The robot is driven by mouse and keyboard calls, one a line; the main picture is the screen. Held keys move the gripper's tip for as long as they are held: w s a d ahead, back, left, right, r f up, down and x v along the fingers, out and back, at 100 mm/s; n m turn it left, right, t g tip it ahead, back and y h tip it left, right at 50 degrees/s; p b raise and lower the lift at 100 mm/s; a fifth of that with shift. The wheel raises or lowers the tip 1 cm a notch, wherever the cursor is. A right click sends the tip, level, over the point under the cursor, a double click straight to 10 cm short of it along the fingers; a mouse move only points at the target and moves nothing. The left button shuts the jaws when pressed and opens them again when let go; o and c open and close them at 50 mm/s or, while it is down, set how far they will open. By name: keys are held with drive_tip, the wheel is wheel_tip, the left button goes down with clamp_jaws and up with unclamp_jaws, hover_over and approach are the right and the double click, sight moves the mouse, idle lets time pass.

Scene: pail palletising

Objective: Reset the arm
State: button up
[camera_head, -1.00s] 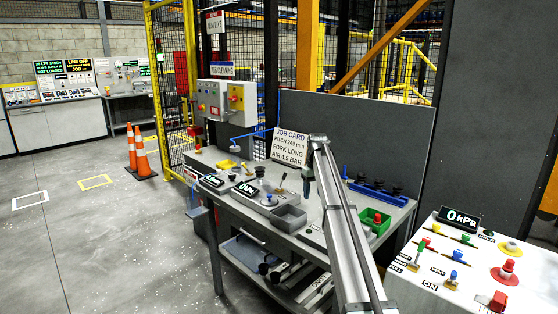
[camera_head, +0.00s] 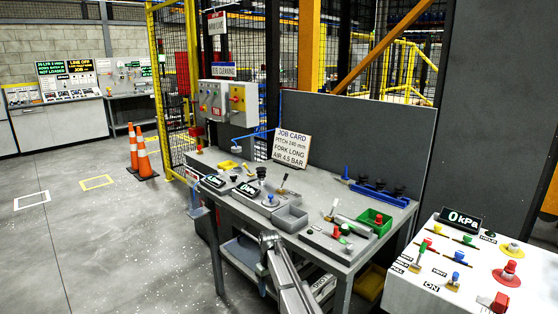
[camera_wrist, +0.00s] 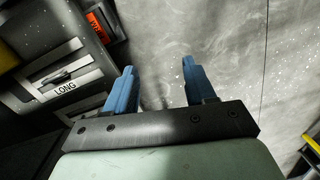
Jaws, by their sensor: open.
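My gripper (camera_wrist: 158,68) shows in the wrist view as two blue fingers, apart, with nothing between them. Below the fingers in that view is bare grey floor (camera_wrist: 230,60). In the head view my arm shows only as a grey link low in the middle, in front of the bench (camera_head: 345,252); I cannot see the gripper's fingers there.
A dark unit marked LONG (camera_wrist: 65,87) lies left of the fingers. A white control panel (camera_head: 430,290) stands right. Floor at left is largely clear, beyond two cones (camera_head: 144,160).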

drive_tip(key=s+d+f+m+g, duration=0.1)
drive_tip(key=s+d+f+m, duration=0.1)
drive_tip(key=s+d+f, duration=0.75)
drive_tip(key=s+d+f+m+g, duration=0.15)
drive_tip(key=s+d+f, duration=0.25)
drive_tip(key=s+f, duration=1)
drive_tip(key=s+d+f+m+g, duration=0.1)
drive_tip(key=s+d+f, duration=0.1)
drive_tip(key=s, duration=0.9)
drive_tip(key=s+d+f+m+g, duration=0.1)
drive_tip(key=s+d, duration=0.1)
drive_tip(key=s, duration=0.9)
drive_tip(key=s+d+f+m+g, duration=0.1)
drive_tip(key=s+d+f, duration=0.1)
drive_tip(key=s, duration=1)
drive_tip(key=shift+d+f, duration=0.3)
drive_tip(key=shift+d, duration=0.3)
drive_tip(key=shift+o, duration=0.3)
drive_tip(key=shift+w, duration=0.15)
